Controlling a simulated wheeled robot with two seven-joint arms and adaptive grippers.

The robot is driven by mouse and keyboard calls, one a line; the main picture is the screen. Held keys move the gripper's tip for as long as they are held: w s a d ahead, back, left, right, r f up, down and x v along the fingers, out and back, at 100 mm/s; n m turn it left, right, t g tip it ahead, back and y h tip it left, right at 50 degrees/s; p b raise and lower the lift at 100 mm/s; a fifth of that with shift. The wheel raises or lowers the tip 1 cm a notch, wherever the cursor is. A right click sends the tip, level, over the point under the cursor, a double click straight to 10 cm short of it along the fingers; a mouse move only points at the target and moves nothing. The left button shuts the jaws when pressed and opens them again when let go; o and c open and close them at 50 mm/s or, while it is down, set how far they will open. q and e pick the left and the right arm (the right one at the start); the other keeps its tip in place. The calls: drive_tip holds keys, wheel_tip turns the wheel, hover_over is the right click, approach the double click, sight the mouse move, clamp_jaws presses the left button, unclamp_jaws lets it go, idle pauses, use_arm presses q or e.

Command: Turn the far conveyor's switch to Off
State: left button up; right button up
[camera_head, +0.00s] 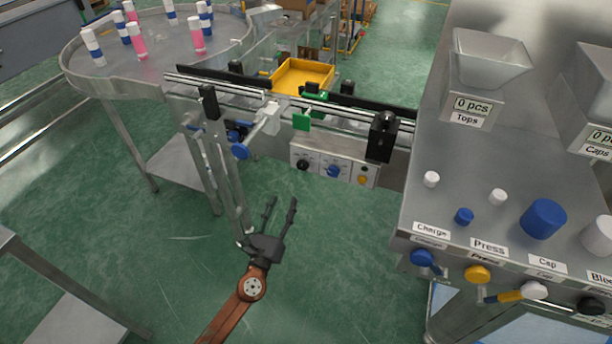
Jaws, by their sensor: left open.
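The conveyor (270,92) runs from the round table toward the machine on the right. On its near side is a control panel (318,160) with a black knob (302,165), a blue knob (333,171) and a yellow button (362,180). The panel's lettering is too small to read, so I cannot tell the switch's setting. My left gripper (279,213) is open and empty, its fingers pointing up in the picture, below and left of the panel and apart from it. My right gripper is not in view.
A round table (165,75) holds several white, blue and pink cans. A yellow tray (303,75) sits behind the conveyor. A blue-ended lever (240,151) sticks out left of the panel. A machine (425,190) with hoppers and knobs stands right. Green floor (330,270) is clear.

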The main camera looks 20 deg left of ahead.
sight(302, 167)
use_arm(q)
drive_tip(key=d+r+m+t+h+b, duration=0.1)
drive_tip(key=d+r+m+t+h, duration=0.1)
drive_tip(key=d+r+m, duration=0.35)
drive_tip(key=shift+n, duration=0.65)
drive_tip(key=w+r, duration=0.1)
drive_tip(key=w, duration=0.1)
drive_tip(key=w+a+r, duration=0.1)
drive_tip(key=w+r, duration=0.2)
drive_tip(key=w, duration=0.1)
drive_tip(key=shift+w+a+r, duration=0.15)
drive_tip(key=shift+a+r, duration=0.2)
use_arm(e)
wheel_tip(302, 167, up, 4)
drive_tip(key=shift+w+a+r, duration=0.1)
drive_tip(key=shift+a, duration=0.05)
use_arm(q)
drive_tip(key=c, duration=1.2)
